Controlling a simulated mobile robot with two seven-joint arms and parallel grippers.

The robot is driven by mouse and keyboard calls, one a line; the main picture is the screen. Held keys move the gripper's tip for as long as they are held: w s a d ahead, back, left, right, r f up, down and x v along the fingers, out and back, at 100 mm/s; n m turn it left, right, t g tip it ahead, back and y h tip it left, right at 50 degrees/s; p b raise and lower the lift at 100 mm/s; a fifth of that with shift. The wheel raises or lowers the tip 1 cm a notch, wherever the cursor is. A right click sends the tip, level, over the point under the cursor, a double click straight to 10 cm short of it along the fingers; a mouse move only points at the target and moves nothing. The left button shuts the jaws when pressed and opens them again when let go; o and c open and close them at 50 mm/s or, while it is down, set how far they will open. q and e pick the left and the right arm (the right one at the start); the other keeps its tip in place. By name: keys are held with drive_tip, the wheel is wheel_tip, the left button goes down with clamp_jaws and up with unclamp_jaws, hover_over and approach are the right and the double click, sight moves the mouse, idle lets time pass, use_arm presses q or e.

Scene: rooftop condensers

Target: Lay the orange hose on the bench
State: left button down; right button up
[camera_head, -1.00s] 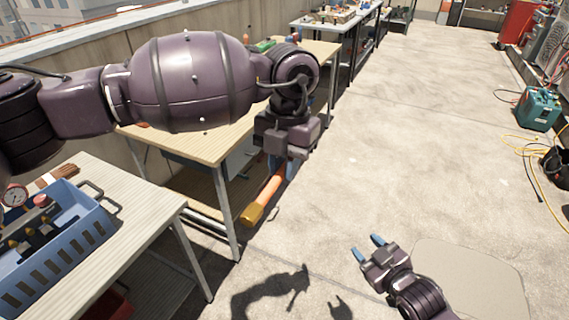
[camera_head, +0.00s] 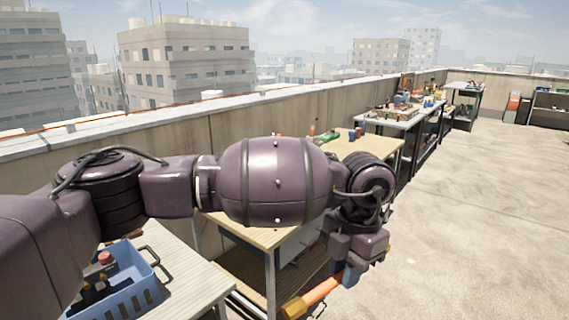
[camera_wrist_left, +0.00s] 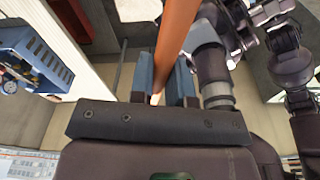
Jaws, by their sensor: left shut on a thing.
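My left gripper (camera_head: 352,274) points down and is shut on the orange hose (camera_head: 322,290). The hose slants down to the left and has a yellow-brown end (camera_head: 294,308). In the left wrist view the hose (camera_wrist_left: 178,30) runs between the two blue fingers (camera_wrist_left: 163,78). The wooden bench (camera_head: 372,144) stands behind my left arm, which hides much of its top. The held hose is in front of this bench, below the level of its top. My right gripper is not visible in the head view.
A blue crate (camera_head: 146,294) with tools stands on a pale table (camera_head: 185,250) at lower left. Green and blue items lie on the wooden bench's far part. A cluttered bench (camera_head: 395,122) stands farther along the wall. The floor at right is clear.

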use_arm(q)
drive_tip(key=m, duration=0.4)
drive_tip(key=shift+s+d+m+t, duration=0.1)
drive_tip(key=shift+d+m+t, duration=0.2)
drive_tip(key=shift+m, duration=0.1)
drive_tip(key=m, duration=0.4)
drive_tip(key=shift+s+r+m, duration=0.15)
drive_tip(key=shift+r+m, duration=0.15)
drive_tip(key=shift+r, duration=0.05)
drive_tip(key=m, duration=0.2)
drive_tip(key=shift+a+r+m+t, duration=0.2)
drive_tip(key=shift+a+m+t, duration=0.1)
drive_tip(key=shift+m+t, duration=0.1)
drive_tip(key=s+a+f+m, duration=0.1)
drive_tip(key=a+f+m, duration=0.3)
drive_tip(key=a, duration=0.6)
drive_tip(key=s+a+f+m, duration=0.1)
drive_tip(key=a+f+m, duration=0.3)
drive_tip(key=a, duration=0.7)
drive_tip(key=s+a+f+m+h, duration=0.1)
drive_tip(key=a+f+m, duration=0.3)
drive_tip(key=a, duration=0.7)
drive_tip(key=shift+f+m+t, duration=0.35)
drive_tip(key=shift+m+t, duration=0.05)
drive_tip(key=shift+m, duration=0.1)
